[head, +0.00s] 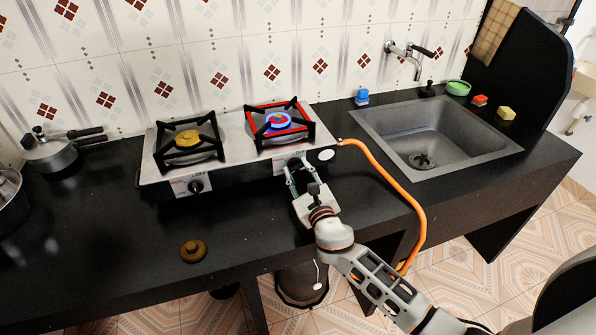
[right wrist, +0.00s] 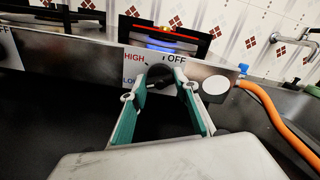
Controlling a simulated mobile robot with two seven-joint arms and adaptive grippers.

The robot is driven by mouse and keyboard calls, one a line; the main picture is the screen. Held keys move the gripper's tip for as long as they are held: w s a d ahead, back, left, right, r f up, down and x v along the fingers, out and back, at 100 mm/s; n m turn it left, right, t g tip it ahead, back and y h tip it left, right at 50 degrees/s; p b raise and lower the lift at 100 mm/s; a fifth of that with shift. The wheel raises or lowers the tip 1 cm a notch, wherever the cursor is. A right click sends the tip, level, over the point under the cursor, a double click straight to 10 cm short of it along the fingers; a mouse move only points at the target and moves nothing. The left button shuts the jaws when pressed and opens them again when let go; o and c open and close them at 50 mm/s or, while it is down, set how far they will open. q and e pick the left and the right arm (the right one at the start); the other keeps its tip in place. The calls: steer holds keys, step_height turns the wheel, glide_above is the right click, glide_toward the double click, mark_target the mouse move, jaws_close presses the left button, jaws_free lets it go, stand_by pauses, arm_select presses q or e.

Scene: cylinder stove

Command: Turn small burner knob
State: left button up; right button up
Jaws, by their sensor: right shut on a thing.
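A two-burner gas stove (head: 235,165) stands on the black counter. Its right burner (head: 278,121) is lit with a blue flame, which also shows in the right wrist view (right wrist: 165,46). The left burner (head: 187,140) shows no flame. My right gripper (head: 293,166) is at the stove's front, below the lit burner. In the right wrist view its green-padded fingers (right wrist: 160,84) are shut on the black right knob (right wrist: 158,73). HIGH, LOW and OFF marks surround that knob. The left knob (head: 196,186) is free. My left gripper is not in view.
An orange hose (head: 394,182) runs from the stove's right end and down over the counter edge. A sink (head: 435,135) is at the right. A pressure cooker (head: 52,150) stands at the left, and a round brown object (head: 193,250) lies in front of the stove.

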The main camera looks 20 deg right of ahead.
steer(key=m, duration=0.7)
steer(key=shift+b, duration=0.35)
steer(key=m, duration=0.6)
steer(key=shift+m+b, duration=0.3)
steer(key=m, duration=0.4)
steer(key=shift+m+p, duration=0.3)
steer(key=shift+m, duration=2.1)
steer(key=o, duration=1.1)
steer(key=shift+s, duration=0.1)
